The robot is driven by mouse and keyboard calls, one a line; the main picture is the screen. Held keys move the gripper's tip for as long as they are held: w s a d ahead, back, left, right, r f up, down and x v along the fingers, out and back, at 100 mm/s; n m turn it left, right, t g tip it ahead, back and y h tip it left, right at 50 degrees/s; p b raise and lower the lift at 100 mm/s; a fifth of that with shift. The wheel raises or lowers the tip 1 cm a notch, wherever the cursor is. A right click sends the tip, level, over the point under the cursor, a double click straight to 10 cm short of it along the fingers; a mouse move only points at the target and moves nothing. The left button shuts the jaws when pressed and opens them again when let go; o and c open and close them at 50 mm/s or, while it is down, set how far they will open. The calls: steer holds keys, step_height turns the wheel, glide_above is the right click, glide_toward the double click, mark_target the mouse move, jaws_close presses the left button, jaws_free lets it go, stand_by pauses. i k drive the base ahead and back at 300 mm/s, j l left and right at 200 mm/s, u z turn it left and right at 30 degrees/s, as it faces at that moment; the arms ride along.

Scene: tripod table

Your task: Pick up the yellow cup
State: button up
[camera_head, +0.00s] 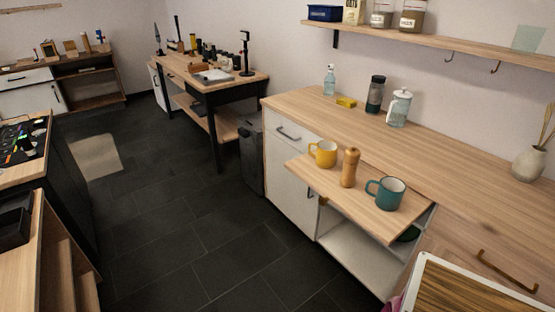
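The yellow cup (324,153) stands upright near the left end of a pull-out wooden board (335,188). Its handle points left. A wooden pepper mill (349,167) stands just right of it, and a teal mug (386,193) stands further right on the same board, with its handle to the left. My gripper is not in view.
The wooden counter (300,108) behind the board holds a yellow sponge (346,102), a soap bottle (329,80), a dark jar (375,94), a glass press (399,107) and a vase (529,163). Dark tiled floor (190,225) lies clear to the left.

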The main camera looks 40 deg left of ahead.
mark_target(322, 153)
steer(key=u, duration=1.25)
